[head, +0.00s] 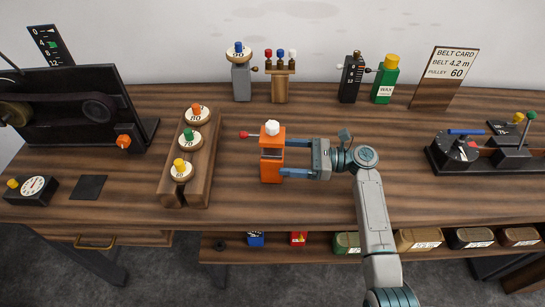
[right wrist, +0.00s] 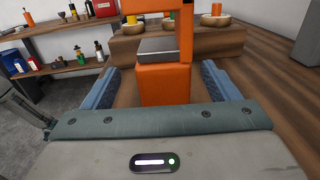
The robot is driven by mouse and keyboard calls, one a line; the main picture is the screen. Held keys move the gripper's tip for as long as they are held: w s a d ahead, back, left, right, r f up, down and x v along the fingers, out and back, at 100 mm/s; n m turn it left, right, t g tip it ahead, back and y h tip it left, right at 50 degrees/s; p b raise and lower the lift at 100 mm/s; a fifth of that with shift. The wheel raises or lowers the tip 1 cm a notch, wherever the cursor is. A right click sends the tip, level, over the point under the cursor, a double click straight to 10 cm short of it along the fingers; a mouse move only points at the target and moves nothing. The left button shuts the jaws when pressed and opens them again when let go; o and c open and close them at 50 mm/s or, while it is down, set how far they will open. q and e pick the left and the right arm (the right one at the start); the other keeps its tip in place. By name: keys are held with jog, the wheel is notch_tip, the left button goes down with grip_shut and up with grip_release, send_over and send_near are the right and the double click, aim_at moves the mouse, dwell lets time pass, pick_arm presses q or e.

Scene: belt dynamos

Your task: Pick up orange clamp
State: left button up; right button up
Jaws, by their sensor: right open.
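The orange clamp (head: 271,160) stands upright on the wooden bench, with a white knob on top and a red-tipped handle sticking out to the left. My right gripper (head: 285,158) reaches in from the right, its two blue fingers open on either side of the clamp. In the right wrist view the clamp's orange body (right wrist: 165,85) and its grey plate sit between the spread fingers (right wrist: 165,88), with gaps showing on both sides. The clamp's top is cut off in that view. My left gripper is not seen.
A wooden block (head: 190,157) with several numbered, knobbed discs stands left of the clamp. A black belt machine (head: 70,105) is further left. A dial device (head: 460,150) is at right. A lower shelf (head: 320,257) holds boxes.

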aim_at(266, 152)
jog(key=shift+a, duration=0.85)
jog(key=a+b, duration=0.2)
jog(key=a, duration=0.1)
jog(key=a+b, duration=0.1)
jog(key=a, duration=0.1)
jog(key=shift+w+f, duration=0.1)
jog(key=shift+w, duration=0.3)
jog(key=shift+a, duration=0.1)
jog(key=shift+c, duration=1.3)
jog(key=c, duration=1.5)
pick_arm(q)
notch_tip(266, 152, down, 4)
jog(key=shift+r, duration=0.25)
pick_arm(e)
jog(key=shift+o, duration=0.2)
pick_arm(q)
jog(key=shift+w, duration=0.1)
